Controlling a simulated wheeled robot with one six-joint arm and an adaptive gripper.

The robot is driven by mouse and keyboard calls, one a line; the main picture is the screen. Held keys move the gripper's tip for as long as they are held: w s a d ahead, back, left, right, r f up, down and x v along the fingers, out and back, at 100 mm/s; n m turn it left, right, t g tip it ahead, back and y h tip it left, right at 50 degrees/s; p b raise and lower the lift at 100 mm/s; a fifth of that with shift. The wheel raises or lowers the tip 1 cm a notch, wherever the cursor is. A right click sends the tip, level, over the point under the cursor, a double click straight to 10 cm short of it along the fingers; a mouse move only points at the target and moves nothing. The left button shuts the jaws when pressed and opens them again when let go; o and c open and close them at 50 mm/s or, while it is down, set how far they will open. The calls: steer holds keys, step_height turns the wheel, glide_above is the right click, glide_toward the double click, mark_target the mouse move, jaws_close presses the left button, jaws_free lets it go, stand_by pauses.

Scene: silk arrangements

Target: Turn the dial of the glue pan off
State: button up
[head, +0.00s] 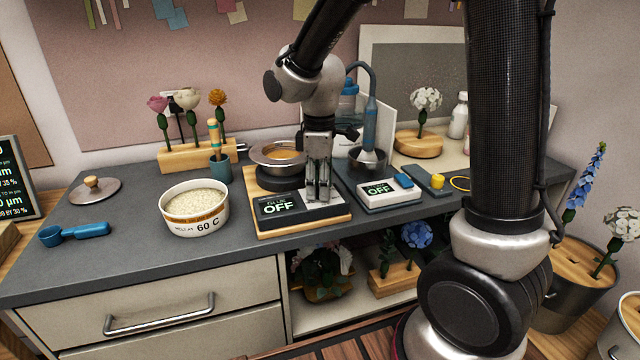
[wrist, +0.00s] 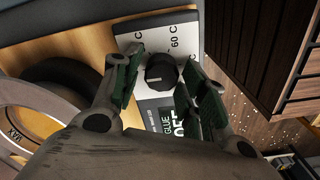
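The glue pan (head: 278,154) is a metal pan on a dark round heater, with a control box whose display (head: 279,206) reads OFF. In the wrist view its display (wrist: 178,124) also shows OFF, partly covered by a finger. The black dial (wrist: 161,71) stands on the white panel beside "60 C" lettering. My gripper (head: 318,198) points down over the right part of the box and hides the dial in the head view. In the wrist view my gripper (wrist: 164,73) is open, one finger on each side of the dial; small gaps seem to show, contact is unclear.
A white bowl of granules (head: 195,207) stands left of the pan, with a blue scoop (head: 75,234) and a lid (head: 95,190) farther left. A second device reading OFF (head: 378,192) stands close on the right. A flower block (head: 185,156) is behind.

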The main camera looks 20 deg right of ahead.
stand_by(0.3)
step_height(320, 180, up, 12)
steer(key=shift+s, duration=0.1)
stand_by(0.3)
stand_by(0.4)
steer(key=s+d+m+t, duration=0.1)
steer(key=s+d+m, duration=0.3)
steer(key=s+d, duration=0.1)
steer(key=s+d+r+m+t, duration=0.1)
steer(key=s+d+m, duration=0.3)
steer(key=s, duration=0.3)
steer(key=s+d+m+t, duration=0.2)
steer(key=s+d+m, duration=0.2)
steer(key=s+d, duration=0.2)
steer(key=shift+s+r+m, duration=0.2)
steer(key=shift+s+m, duration=0.2)
steer(key=shift+s, duration=0.1)
